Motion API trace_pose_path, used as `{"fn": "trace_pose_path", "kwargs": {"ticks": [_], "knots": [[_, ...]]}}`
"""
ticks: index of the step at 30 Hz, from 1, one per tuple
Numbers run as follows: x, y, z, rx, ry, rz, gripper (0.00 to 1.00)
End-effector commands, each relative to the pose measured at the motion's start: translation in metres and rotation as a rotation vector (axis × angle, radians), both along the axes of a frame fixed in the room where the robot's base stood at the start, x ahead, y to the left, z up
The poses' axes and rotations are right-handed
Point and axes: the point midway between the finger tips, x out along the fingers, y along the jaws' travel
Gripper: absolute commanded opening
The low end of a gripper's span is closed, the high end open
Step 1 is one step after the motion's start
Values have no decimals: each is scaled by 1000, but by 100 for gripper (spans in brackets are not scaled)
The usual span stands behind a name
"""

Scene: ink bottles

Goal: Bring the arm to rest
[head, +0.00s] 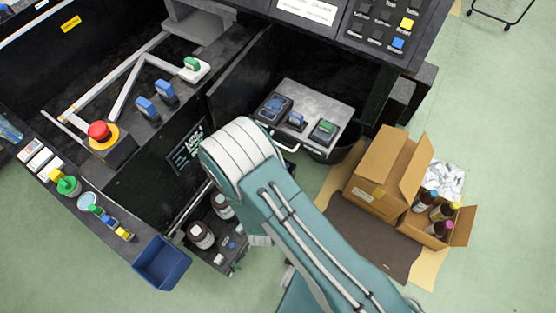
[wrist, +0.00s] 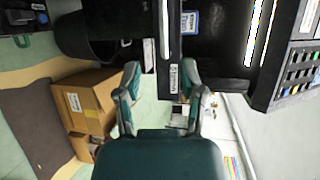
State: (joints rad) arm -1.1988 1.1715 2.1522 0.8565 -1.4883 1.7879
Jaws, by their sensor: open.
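My arm (head: 300,240) shows in the head view, reaching up from the bottom right and bending at a pale rounded joint over the front of the black machine (head: 185,150). My gripper is hidden in the head view. In the wrist view my gripper (wrist: 161,85) is open, its two teal and grey fingers spread apart with nothing held between them. Behind the fingers are the dark machine front and a labelled dark post. The fingers appear apart from these surfaces, though depth is hard to judge.
An open cardboard box (head: 429,225) holds several capped ink bottles, beside a taller carton (head: 380,178). Two dark bottles (head: 201,236) stand on a low shelf left of my arm. A blue bin (head: 161,262) hangs at the machine's front. Green floor is clear at the right.

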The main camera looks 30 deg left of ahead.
Motion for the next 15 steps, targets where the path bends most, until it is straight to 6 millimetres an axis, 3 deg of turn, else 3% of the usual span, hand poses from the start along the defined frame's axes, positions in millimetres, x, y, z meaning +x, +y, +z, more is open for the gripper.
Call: {"fn": "trace_pose_path", "kwargs": {"ticks": [8,11,15], "knots": [[3,1,2,-3,4,-2,51],[16,3,14,-22,34,-12,51],[49,4,46,-83,111,-13,51]]}}
